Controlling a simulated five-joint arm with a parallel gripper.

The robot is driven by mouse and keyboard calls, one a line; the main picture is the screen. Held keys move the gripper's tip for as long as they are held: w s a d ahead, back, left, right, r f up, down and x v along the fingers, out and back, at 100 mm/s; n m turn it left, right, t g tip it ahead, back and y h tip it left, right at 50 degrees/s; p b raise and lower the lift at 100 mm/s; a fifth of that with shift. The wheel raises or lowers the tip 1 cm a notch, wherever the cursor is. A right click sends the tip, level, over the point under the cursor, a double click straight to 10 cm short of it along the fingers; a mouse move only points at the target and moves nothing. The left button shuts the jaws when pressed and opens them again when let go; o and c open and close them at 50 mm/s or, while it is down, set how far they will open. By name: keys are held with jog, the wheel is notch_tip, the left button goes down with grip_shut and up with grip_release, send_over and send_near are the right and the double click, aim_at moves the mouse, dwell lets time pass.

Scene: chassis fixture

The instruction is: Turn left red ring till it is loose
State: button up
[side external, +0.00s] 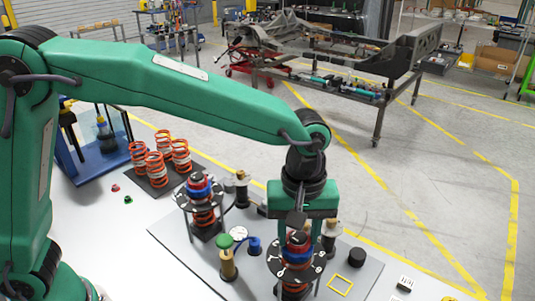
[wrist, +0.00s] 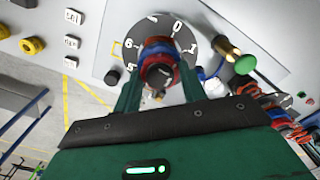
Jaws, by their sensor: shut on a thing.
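In the side view two stacks of red and blue rings stand on round dark dials with white marks. My gripper (side external: 298,236) points down over the stack nearer the camera and is shut on its red ring (side external: 296,257). The other stack's red ring (side external: 199,184) stands free, farther back and to the left. In the wrist view my fingers (wrist: 160,76) lie on both sides of the held red ring (wrist: 162,53). Its dial (wrist: 187,47) shows the numbers 0, 1, 5 and 6. The fingers hide part of the ring.
A green-topped brass post (side external: 228,262) and a small blue part (side external: 254,246) stand close beside the held stack. Orange springs (side external: 156,168) stand on a dark mat to the left. A yellow square outline (side external: 340,285) and a black knob (side external: 356,257) lie to the right.

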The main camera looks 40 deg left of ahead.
jog(key=shift+n, duration=2.2)
jog(key=o, duration=0.7)
jog(key=shift+o, duration=0.2)
jog(key=shift+r, duration=3.55)
